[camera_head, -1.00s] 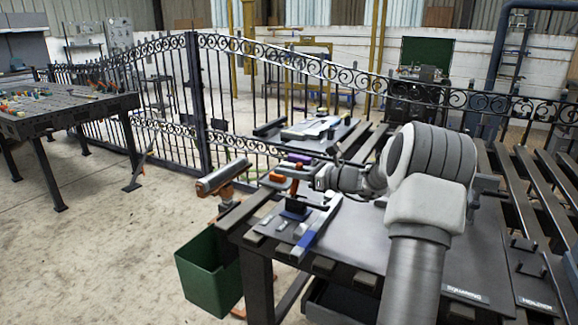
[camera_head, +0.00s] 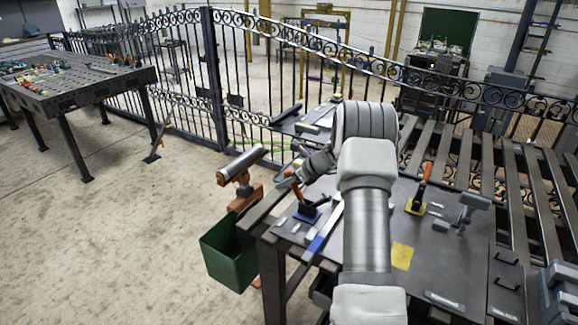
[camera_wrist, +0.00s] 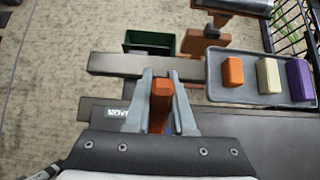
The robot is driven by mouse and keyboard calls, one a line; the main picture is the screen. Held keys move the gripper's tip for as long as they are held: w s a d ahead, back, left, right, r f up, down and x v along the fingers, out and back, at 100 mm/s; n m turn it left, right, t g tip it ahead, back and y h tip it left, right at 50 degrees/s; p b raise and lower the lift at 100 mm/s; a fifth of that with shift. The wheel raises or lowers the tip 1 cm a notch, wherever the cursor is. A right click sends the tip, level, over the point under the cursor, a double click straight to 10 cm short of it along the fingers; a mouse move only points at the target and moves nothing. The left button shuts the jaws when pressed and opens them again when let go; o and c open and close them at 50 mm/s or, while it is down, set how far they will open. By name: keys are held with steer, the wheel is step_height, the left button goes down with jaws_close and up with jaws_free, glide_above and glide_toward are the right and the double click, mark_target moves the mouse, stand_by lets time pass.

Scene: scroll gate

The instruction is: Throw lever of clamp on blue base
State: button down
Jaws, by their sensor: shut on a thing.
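The clamp on the blue base (camera_head: 306,217) stands near the left end of the dark worktable. Its orange lever (camera_head: 296,188) rises from it, and its top is close to my gripper. In the wrist view the orange lever handle (camera_wrist: 161,97) sits between the two grey fingers of my gripper (camera_wrist: 162,82), which is shut on it. In the head view my arm hides part of the area and the fingertips are too small to make out.
A green bin (camera_head: 228,252) hangs low by the table's left edge, below a grey cylinder (camera_head: 242,162) on an orange stand. The wrist view shows a grey tray (camera_wrist: 217,92) of coloured blocks.

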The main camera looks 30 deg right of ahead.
steer(key=shift+w+a+f+g+h+p, duration=0.35)
steer(key=shift+f+g+p, duration=0.3)
steer(key=shift+p, duration=0.75)
steer(key=shift+w+a+f+g+h+p, duration=0.1)
steer(key=shift+w+f+g+h+p, duration=0.3)
steer(key=shift+g+p, duration=0.65)
steer(key=shift+s+f+p, duration=0.1)
steer(key=shift+f+p, duration=0.05)
steer(key=shift+p, duration=0.2)
steer(key=c, duration=0.8)
jaws_free()
steer(key=shift+o, duration=0.2)
steer(key=shift+d, duration=0.1)
steer(key=b+v, duration=0.1)
steer(key=v, duration=1.6)
steer(key=shift+s, duration=0.35)
